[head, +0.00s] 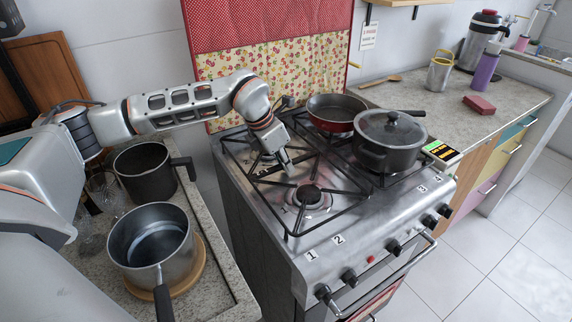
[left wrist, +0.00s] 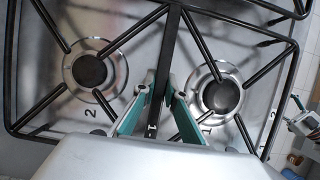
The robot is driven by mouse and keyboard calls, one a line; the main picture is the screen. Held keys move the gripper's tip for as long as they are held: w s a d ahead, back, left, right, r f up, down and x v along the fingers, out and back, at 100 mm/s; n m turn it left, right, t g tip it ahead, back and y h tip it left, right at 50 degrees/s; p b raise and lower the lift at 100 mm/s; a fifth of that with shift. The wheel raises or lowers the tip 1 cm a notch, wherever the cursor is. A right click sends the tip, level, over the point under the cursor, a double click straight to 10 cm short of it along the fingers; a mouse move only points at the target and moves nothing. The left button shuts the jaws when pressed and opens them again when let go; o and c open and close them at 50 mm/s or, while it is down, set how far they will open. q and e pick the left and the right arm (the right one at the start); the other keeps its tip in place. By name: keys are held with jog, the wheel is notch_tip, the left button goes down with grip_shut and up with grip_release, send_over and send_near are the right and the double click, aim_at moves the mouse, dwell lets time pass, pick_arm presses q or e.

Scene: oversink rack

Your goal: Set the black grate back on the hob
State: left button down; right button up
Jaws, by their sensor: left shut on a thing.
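The black grate (head: 330,217) is a square frame of thin bars over the left-hand burners of the steel hob (head: 385,206). My left gripper (head: 286,168) points down at its inner bars and is shut on one. In the left wrist view the gripper's teal-padded fingers (left wrist: 160,113) sit on either side of a long black bar (left wrist: 167,58) of the grate. The front left burner (head: 309,195) shows beneath the grate. I cannot tell whether every foot of the grate touches the hob.
A red-sided pan (head: 336,112) and a dark lidded pot (head: 390,140) stand on the hob's right half. Two pots, one black (head: 145,174) and one grey (head: 150,240), stand on the left counter. Knobs (head: 349,277) line the hob's front.

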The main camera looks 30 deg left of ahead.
aim_at(277, 167)
pick_arm(q)
jog(key=c, duration=2.1)
grip_release()
jog(key=shift+p+v, duration=0.3)
jog(key=shift+v, duration=3.55)
